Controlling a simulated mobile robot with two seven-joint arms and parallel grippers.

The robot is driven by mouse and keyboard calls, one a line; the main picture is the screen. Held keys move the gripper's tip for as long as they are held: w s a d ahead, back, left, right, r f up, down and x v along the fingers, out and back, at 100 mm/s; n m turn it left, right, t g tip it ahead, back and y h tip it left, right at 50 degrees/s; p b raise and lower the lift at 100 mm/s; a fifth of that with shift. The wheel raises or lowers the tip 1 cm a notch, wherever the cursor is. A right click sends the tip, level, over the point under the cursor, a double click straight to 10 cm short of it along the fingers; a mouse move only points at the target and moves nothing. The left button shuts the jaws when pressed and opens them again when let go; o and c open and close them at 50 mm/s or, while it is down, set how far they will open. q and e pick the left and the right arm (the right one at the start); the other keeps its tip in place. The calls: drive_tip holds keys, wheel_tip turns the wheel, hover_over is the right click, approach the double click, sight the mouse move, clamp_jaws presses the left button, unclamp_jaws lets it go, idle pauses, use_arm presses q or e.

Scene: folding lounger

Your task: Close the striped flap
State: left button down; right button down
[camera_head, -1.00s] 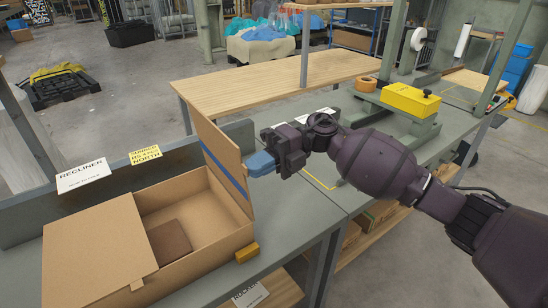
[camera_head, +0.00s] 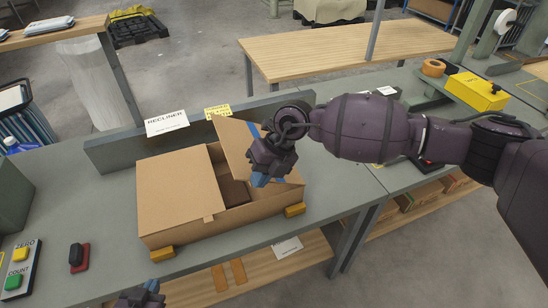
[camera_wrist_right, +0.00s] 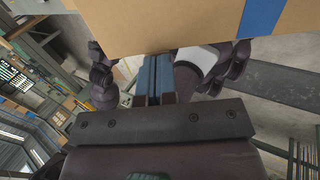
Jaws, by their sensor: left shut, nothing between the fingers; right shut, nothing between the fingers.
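A cardboard box (camera_head: 205,215) sits on the grey bench, its left flap (camera_head: 178,190) lying flat. The striped flap (camera_head: 237,140), cardboard with a blue stripe, leans inward over the right part of the opening, partly closed. A brown item (camera_head: 234,190) shows inside through the gap. My right gripper (camera_head: 260,180) is shut and empty against or just over the striped flap, hiding part of it; contact is unclear. In the right wrist view the striped flap (camera_wrist_right: 180,22) crosses the top, beyond the blue fingertips (camera_wrist_right: 152,80). My left gripper (camera_head: 150,287) is shut at the bottom edge, mostly out of frame.
Yellow blocks (camera_head: 295,210) stand at the box's front corners. A low grey wall with a recliner sign (camera_head: 167,123) runs behind it. A button panel (camera_head: 18,268) and a red-and-black object (camera_head: 78,257) lie left.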

drive_tip(key=s+a+f+t+h+b, duration=0.1)
drive_tip(key=a+f+h, duration=0.1)
drive_tip(key=f, duration=0.4)
drive_tip(key=shift+a+h, duration=0.4)
drive_tip(key=shift+a, duration=0.1)
drive_tip(key=shift+r, duration=0.1)
drive_tip(key=shift+r+p, duration=0.3)
drive_tip(key=shift+r, duration=0.4)
drive_tip(key=shift+r, duration=0.1)
